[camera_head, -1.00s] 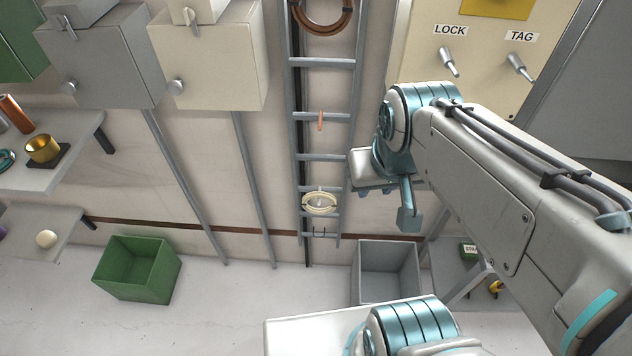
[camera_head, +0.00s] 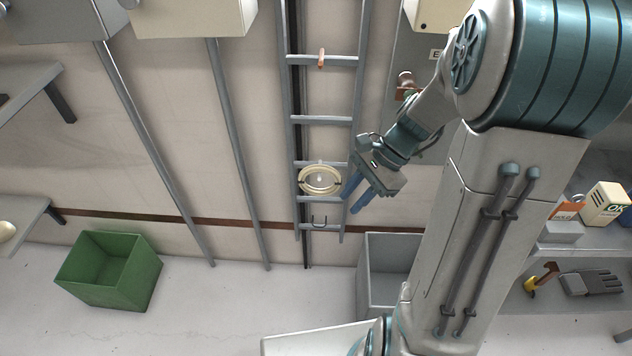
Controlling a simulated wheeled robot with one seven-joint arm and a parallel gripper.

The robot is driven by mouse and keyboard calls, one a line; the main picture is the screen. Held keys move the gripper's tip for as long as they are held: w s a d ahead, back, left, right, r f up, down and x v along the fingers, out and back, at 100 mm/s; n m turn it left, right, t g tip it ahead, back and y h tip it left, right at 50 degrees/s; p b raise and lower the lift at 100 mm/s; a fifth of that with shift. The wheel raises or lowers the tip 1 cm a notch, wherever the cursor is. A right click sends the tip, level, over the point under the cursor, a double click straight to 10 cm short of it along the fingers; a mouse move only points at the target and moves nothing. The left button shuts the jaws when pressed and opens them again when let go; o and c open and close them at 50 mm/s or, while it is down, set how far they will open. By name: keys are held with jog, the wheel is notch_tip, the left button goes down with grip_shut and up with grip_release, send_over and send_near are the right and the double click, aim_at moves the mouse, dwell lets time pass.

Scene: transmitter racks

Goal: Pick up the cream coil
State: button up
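The cream coil (camera_head: 306,186) is a pale ring hanging on the grey cable ladder (camera_head: 321,119), near its lower end, against the wall. My gripper (camera_head: 354,198) is just to the right of the coil and points down-left toward it. Its two blue fingers are apart with nothing between them. The fingers look close to the coil's right side, but I cannot tell the depth or whether they touch.
A green bin (camera_head: 108,270) stands on the floor at left, a grey bin (camera_head: 375,275) below my gripper. Shelves with a glove (camera_head: 592,283) are at right.

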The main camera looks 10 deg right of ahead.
jog(key=w+d+f+m+y+b, duration=0.2)
jog(key=w+f+m+y+b, duration=0.15)
jog(key=w+f+b, duration=0.4)
jog(key=m+t+y+b, duration=0.3)
jog(key=t+y+b, duration=0.2)
jog(key=y+b, duration=0.3)
send_near(335, 188)
jog(key=a, duration=0.1)
jog(key=w+a+b, duration=0.1)
jog(key=a, duration=0.1)
jog(key=w+a+f+b, duration=0.1)
jog(key=shift+a, duration=0.25)
jog(key=a+b, duration=0.2)
jog(key=a, duration=0.1)
jog(key=w+a+b, duration=0.1)
jog(key=a, duration=0.1)
grip_shut()
